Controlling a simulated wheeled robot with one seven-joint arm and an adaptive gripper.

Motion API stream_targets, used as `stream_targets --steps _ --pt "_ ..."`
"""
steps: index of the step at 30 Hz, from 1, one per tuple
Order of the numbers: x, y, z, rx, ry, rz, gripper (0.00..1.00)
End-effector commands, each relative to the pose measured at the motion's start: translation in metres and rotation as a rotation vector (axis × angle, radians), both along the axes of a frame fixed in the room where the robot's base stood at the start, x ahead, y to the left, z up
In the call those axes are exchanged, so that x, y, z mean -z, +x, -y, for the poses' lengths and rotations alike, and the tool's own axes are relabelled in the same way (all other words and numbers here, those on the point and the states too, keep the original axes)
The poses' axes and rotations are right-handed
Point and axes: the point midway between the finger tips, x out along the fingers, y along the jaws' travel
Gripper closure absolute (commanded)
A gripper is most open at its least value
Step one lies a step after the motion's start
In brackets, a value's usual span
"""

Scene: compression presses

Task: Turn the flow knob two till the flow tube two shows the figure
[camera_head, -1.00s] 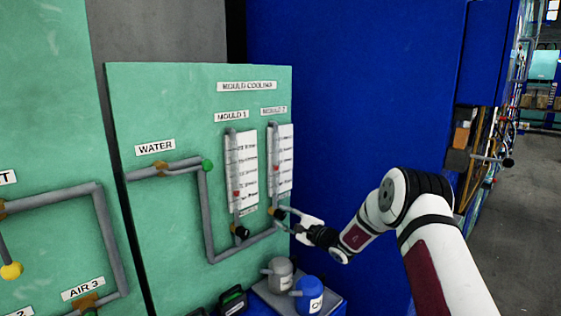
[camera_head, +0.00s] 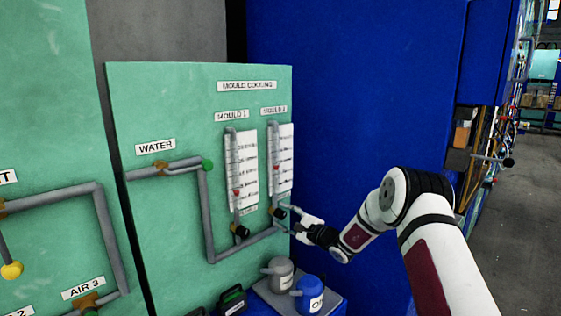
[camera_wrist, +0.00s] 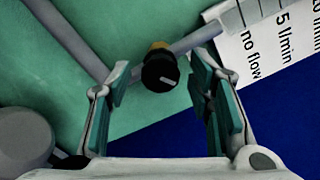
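Flow knob two (camera_head: 280,213) is a black round knob at the foot of flow tube two (camera_head: 275,150), under the MOULD 2 label. Tube two has a white scale card beside it and a red float (camera_head: 277,167) around its middle; the figures are too small to read in the head view. My gripper (camera_head: 303,222) is at the knob from the right. In the wrist view, my gripper (camera_wrist: 162,66) is open, and the knob (camera_wrist: 160,72) with its white pointer mark lies between the fingertips, with a gap on both sides.
Flow tube one (camera_head: 235,165) with its own black knob (camera_head: 240,230) stands just left. Grey pipes (camera_head: 206,220) run on the green panel. A grey jug (camera_head: 280,272) and a blue jug (camera_head: 309,294) stand on a shelf below. A blue wall (camera_head: 350,100) is right of the panel.

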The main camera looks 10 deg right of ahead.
Motion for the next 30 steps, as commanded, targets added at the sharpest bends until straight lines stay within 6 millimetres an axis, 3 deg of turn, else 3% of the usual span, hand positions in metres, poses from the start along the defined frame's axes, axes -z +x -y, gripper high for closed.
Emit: stream_targets --steps 14,30 --pt "0.0 -0.002 0.001 0.001 0.0 0.0 0.53" --pt "0.0 -0.033 0.023 0.002 0.0 -0.001 0.53"
